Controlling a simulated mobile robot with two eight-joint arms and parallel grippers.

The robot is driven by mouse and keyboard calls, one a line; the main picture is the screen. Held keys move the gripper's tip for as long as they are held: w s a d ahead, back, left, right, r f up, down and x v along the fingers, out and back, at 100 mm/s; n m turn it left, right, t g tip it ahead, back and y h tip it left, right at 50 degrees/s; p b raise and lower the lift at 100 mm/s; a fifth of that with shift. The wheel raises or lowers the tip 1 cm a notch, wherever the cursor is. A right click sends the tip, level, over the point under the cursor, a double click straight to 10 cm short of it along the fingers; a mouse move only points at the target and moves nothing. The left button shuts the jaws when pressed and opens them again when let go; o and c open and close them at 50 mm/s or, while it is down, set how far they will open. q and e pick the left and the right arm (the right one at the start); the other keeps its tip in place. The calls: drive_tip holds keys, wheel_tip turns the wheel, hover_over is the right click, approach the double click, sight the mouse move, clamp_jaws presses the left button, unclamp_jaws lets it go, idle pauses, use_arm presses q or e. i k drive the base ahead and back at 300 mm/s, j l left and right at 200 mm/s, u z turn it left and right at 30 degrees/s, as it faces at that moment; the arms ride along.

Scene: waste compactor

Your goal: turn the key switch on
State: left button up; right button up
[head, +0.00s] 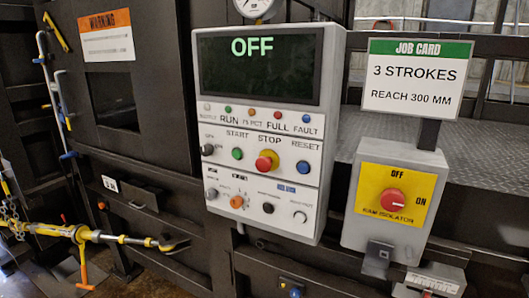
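The grey control panel (263,130) stands in the middle of the head view. Its dark display reads OFF. A small dark round switch (207,149) sits at the left of the button row, beside the green START button (237,154). Small lettering is above it, too blurred to read surely; it may be the key switch, and I cannot tell its position or whether a key is in it. Lower on the panel are more small knobs, including a dark one (212,193) and an orange one (237,202). Neither of my grippers is in view.
A red and yellow STOP button (267,161) and blue RESET button (304,168) are on the panel. Right of it is the RAM ISOLATOR box with a red knob (393,201). A job card (418,77) stands above. A yellow bar with a hook (95,236) is lower left.

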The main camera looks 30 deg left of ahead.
sight(206, 150)
drive_tip(key=u, duration=1.4)
